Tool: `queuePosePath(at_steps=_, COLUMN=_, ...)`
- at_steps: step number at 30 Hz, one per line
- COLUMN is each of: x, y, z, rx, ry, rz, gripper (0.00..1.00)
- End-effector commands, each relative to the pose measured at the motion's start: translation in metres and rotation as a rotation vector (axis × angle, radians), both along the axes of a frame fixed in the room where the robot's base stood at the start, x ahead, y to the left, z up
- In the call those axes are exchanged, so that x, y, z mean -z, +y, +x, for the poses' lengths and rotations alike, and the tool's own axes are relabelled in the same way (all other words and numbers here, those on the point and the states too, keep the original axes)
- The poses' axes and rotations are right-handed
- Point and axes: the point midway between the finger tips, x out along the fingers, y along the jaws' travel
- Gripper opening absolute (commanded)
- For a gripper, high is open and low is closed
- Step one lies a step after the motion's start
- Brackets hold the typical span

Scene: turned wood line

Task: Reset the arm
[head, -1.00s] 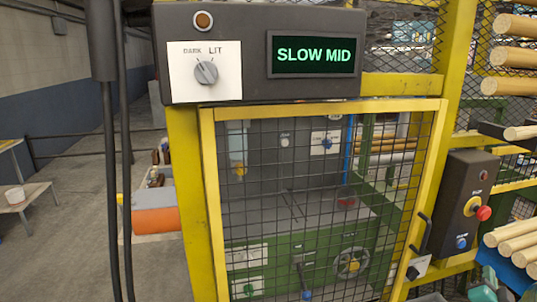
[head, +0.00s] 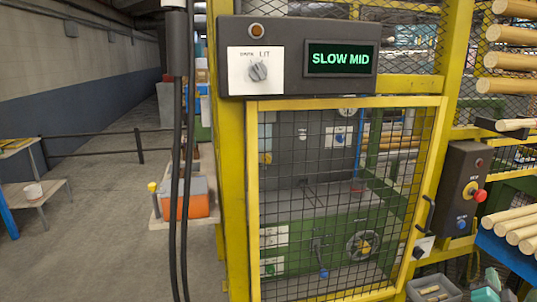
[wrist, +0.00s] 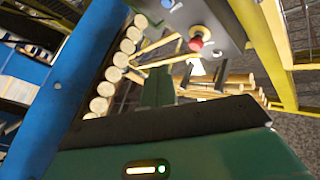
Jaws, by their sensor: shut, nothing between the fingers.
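My gripper (wrist: 157,88) shows in the wrist view, with its green fingers together and nothing between them. The green hand with a small lit strip fills the bottom of that view, behind a dark crossbar. Past the fingers are the ends of wooden rods and a control box (wrist: 205,22) with a red button. I cannot judge the distance from the fingers to these things. My gripper does not show in the head view.
A yellow-framed mesh door (head: 345,190) stands ahead, under a panel (head: 297,57) reading SLOW MID. At right are a red-button box (head: 466,190) and a blue rod rack (head: 510,255). A grey bin (head: 433,290) is below. The floor at left (head: 100,200) is mostly open.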

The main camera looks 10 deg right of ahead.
Motion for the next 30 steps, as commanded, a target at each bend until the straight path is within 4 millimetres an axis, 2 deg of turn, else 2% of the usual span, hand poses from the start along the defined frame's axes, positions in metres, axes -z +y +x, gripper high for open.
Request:
queuePosePath(at_steps=3, x=-0.011, y=0.018, z=0.023, rx=-0.027, ry=0.070, rz=-0.003, gripper=0.00)
queuePosePath(at_steps=8, x=-0.022, y=0.043, z=0.044, rx=-0.057, ry=0.170, rz=-0.004, gripper=0.00)
queuePosePath(at_steps=14, x=-0.038, y=0.091, z=0.068, rx=-0.109, ry=0.322, rz=-0.011, gripper=0.00)
queuePosePath(at_steps=17, x=-0.049, y=0.129, z=0.077, rx=-0.150, ry=0.426, rz=-0.017, gripper=0.00)
queuePosePath(at_steps=22, x=-0.067, y=0.211, z=0.078, rx=-0.250, ry=0.636, rz=-0.036, gripper=0.00)
queuePosePath(at_steps=26, x=-0.075, y=0.276, z=0.061, rx=-0.343, ry=0.794, rz=-0.052, gripper=0.00)
queuePosePath(at_steps=30, x=-0.081, y=0.342, z=0.028, rx=-0.465, ry=0.955, rz=-0.075, gripper=0.00)
